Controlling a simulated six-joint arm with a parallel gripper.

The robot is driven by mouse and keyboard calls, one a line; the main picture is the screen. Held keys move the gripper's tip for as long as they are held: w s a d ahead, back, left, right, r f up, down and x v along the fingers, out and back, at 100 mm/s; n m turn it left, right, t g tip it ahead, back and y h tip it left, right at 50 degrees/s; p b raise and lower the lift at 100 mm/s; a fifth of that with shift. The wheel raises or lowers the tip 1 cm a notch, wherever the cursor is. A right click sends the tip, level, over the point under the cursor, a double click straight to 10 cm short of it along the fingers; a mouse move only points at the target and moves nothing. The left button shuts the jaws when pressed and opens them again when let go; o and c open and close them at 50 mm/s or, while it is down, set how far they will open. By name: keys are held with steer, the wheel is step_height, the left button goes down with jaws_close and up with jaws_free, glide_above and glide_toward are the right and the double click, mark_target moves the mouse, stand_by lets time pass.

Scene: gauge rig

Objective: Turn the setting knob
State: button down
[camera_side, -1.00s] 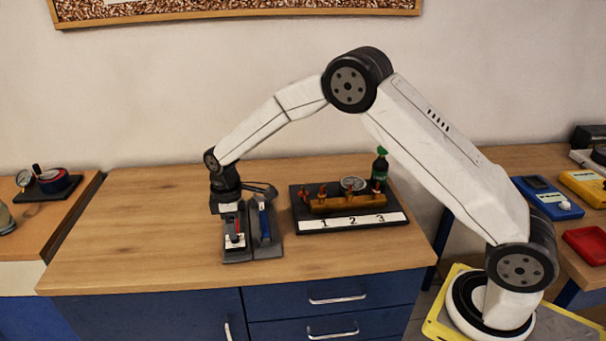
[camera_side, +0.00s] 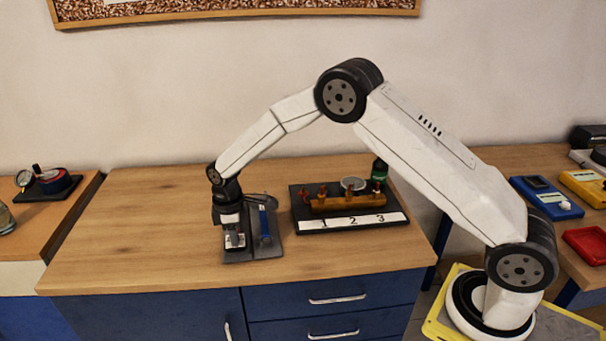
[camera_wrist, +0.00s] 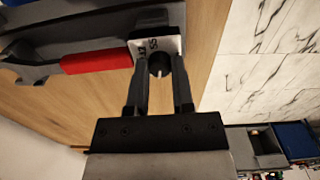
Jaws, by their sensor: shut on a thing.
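The setting knob (camera_wrist: 158,64) is a dark round knob with a pale line on it, at a white labelled plate (camera_wrist: 144,47) in the wrist view. My gripper (camera_wrist: 160,72) is shut on the knob, one finger on each side. A red handle (camera_wrist: 96,61) extends left from the plate. In the side view my gripper (camera_side: 235,238) points down onto the left part of a grey holder (camera_side: 240,256) and mostly hides the knob there. A blue-handled tool (camera_side: 264,222) lies beside it on the right part.
Right of the holder is a black board (camera_side: 299,207) with a brass manifold (camera_side: 347,202) and a strip marked 1, 2, 3. The table (camera_side: 130,225) is clear on the left.

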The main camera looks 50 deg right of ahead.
steer(key=shift+m, duration=0.4)
steer(key=m, duration=0.3)
steer(key=shift+m, duration=0.3)
steer(key=m, duration=0.3)
steer(key=shift+m, duration=0.3)
steer(key=m, duration=0.3)
steer(key=shift+m, duration=0.3)
steer(key=m, duration=0.4)
steer(key=shift+c, duration=2.3)
jaws_free()
steer(key=shift+r, duration=0.1)
